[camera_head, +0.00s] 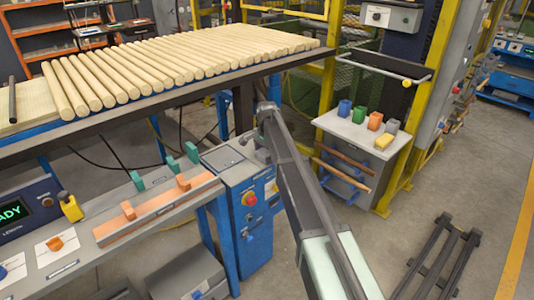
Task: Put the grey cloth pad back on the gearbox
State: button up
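A flat dark grey square (222,157) lies on top of the blue cabinet (245,215) at the end of the lower bench. It may be the grey cloth pad, but I cannot tell cloth from a plate at this size. I cannot make out for certain which thing is the gearbox; a grey box (187,272) stands low under the bench. My arm reaches up from the bottom middle, and its far end, with my gripper (253,143), is just right of the grey square. The fingers are too small and overlapped to read.
Pale wooden rods (190,55) lie in a row on the upper conveyor. The lower bench holds an orange rail (155,212), green blocks and a yellow bottle (70,207). A small table (355,130) with coloured cups stands right. A dark rack (440,255) lies on open floor.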

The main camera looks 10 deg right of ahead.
aim_at(267, 151)
notch_tip(267, 151, up, 12)
jog(key=p, duration=1.2)
jog(key=shift+r, duration=0.25)
jog(key=s+n, duration=0.4)
jog(key=s, duration=0.9)
jog(key=s+n, duration=0.3)
jog(key=s, duration=0.9)
jog(key=s+d+n, duration=0.1)
jog(key=s+n, duration=0.3)
jog(key=s, duration=0.9)
jog(key=shift+s+f+n, duration=0.1)
jog(key=shift+s+n, duration=0.2)
jog(key=shift+s, duration=0.05)
